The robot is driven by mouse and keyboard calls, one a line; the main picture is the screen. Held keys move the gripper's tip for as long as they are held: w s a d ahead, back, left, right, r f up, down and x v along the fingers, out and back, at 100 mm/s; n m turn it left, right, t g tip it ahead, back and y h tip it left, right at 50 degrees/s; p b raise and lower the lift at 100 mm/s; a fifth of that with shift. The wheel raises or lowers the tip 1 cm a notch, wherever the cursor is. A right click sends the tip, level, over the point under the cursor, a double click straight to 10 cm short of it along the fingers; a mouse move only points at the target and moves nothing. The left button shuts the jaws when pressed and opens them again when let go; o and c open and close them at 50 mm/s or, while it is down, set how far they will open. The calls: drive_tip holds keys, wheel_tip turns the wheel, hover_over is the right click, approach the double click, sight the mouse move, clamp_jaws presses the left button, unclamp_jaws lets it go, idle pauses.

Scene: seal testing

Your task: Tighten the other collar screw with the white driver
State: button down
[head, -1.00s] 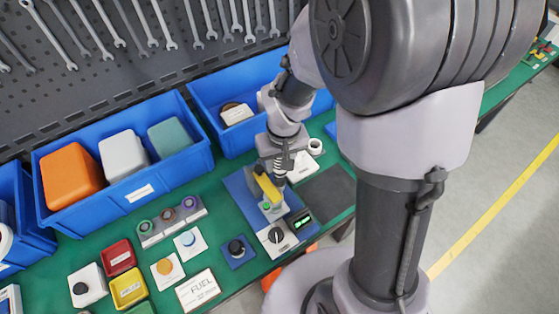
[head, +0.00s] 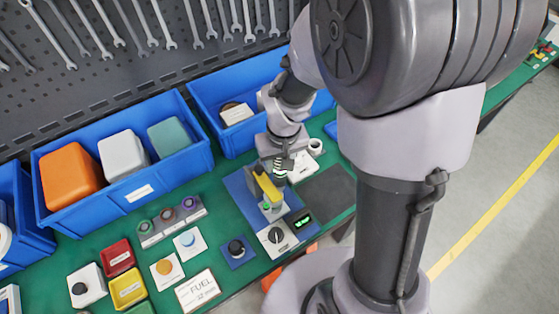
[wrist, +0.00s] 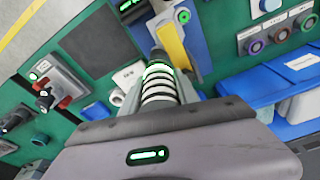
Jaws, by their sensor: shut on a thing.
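My gripper (wrist: 157,98) is shut on the white driver (wrist: 158,88), which has black rings and a green ring near its far, dark end. In the head view the driver (head: 279,163) points down from my gripper, beside the yellow bar (head: 265,187) of the blue-based test fixture (head: 239,191). In the wrist view the dark end lies next to the yellow bar (wrist: 173,45). The collar screws cannot be made out, and I cannot tell whether the driver touches one.
A black dial (head: 278,236) and a lit display (head: 302,221) sit at the fixture's front. A dark mat (head: 328,192) lies to its right. Blue bins (head: 205,157) stand behind. Knobs and a FUEL card (head: 198,291) lie to the left.

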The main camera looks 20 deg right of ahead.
drive_tip(key=shift+f, duration=0.1)
idle(0.3)
idle(0.4)
wheel_tip(320, 180, up, 5)
drive_tip(key=p, duration=0.3)
drive_tip(key=shift+p, duration=0.4)
